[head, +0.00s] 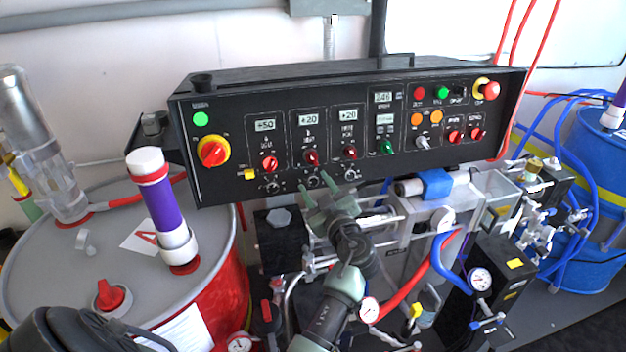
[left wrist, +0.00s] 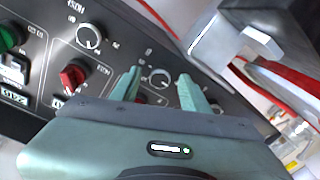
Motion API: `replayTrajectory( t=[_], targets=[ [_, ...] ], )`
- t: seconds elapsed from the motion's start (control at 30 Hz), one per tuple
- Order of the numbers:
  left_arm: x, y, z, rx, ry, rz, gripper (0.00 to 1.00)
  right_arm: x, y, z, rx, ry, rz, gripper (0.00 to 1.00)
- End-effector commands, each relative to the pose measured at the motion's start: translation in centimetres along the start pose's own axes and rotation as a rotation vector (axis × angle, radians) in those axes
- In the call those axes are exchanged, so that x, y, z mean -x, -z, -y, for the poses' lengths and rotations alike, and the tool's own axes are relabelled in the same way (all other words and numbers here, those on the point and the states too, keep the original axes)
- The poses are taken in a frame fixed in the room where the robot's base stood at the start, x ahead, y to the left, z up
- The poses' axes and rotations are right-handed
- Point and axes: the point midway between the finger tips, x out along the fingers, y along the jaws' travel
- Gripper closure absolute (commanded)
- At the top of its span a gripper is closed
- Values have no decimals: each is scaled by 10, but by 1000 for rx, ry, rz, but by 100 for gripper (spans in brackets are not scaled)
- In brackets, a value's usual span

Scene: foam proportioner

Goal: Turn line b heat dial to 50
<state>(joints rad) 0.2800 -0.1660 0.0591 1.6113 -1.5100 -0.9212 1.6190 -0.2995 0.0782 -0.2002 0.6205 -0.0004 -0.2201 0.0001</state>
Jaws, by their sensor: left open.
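The black control panel (head: 225,185) fills the middle of the head view. The line B heat dial, a small knob with a light scale ring (head: 313,181), sits below the middle red knob (head: 311,158). The display above (head: 308,120) appears to read +20. My left gripper (head: 330,190) is open in front of the panel below this dial. In the left wrist view, the dial (left wrist: 160,78) shows between the two open green fingertips (left wrist: 160,85), with no visible grip on it. The fingers and palm partly hide the red knob beside it. My right gripper is not in view.
Similar dials flank it at left (head: 272,186) and right (head: 351,175). The left display (head: 265,125) appears to read +50. A drum (head: 60,265) with a purple pump stands at left. Hoses, gauges and a clear tank (head: 415,235) crowd the area below the panel.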

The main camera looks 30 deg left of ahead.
Motion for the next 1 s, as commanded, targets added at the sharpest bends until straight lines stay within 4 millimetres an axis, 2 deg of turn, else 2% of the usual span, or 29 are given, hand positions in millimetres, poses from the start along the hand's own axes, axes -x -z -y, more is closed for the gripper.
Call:
replayTrajectory(
  t=[0.17, 0.2, 0.3, 0.37, 0.73, 1.0],
  targets=[
    [0, 0, 0, 0, 0, 0, 54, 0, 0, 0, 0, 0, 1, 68],
    [0, 0, 0, 0, 0, 0, 57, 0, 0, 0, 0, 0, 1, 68],
    [0, 0, 0, 0, 0, 0, 85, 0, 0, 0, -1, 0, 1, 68],
    [0, 0, 0, 0, 0, 0, 100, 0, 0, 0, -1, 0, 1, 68],
    [0, 0, 1, -37, -8, -2, 100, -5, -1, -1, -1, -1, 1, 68],
    [0, -1, 2, -195, -42, -3, 100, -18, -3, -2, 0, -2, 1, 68]
  ],
)
